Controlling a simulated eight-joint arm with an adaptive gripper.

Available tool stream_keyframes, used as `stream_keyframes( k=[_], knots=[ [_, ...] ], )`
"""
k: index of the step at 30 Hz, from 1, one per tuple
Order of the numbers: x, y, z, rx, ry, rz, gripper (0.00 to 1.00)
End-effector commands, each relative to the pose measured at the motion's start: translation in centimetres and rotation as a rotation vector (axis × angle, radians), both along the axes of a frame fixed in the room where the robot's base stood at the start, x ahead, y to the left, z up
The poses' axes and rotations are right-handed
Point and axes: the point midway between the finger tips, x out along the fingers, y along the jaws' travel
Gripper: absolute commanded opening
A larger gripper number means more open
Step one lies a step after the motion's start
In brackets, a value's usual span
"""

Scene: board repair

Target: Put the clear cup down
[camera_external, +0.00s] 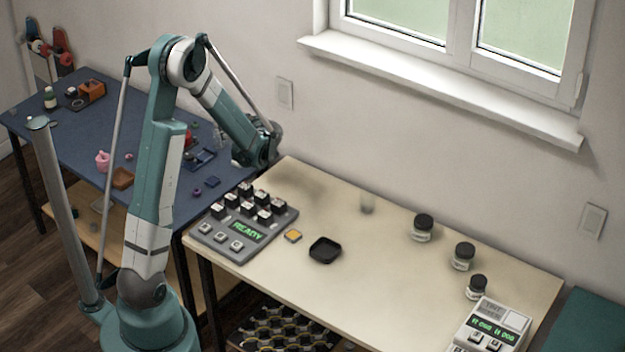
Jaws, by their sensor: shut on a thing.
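My gripper (262,160) is at the end of the arm, dark and small in this view, above the back left of the cream table.
A grey keypad device (235,237) stands at the cream table's left end, beside a yellow piece (293,236) and a black tray (324,250). Black-lidded jars (423,228) and a grey display device (490,328) stand at right. The table's middle is clear. A cluttered blue table (70,125) is at left.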

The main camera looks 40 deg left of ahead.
Motion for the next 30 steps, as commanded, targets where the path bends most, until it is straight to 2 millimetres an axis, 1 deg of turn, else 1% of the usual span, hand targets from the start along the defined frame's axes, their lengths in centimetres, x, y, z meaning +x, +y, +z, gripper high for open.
stream_keyframes(
  k=[1,3,7,12,22,30],
  knots=[
    [-0.2,0.8,0.8,0.0,0.001,0.04,0.22],
    [-0.6,1.7,1.7,-0.001,0.001,0.086,0.22],
    [-1.1,2.8,3.1,-0.002,0.001,0.149,0.22],
    [-1.6,3.8,4.4,-0.001,0.002,0.204,0.22],
    [-2.2,5.1,6.6,-0.001,0.002,0.282,0.22],
    [-2.2,5.1,4.4,-0.001,0.002,0.282,0.22]
  ],
)
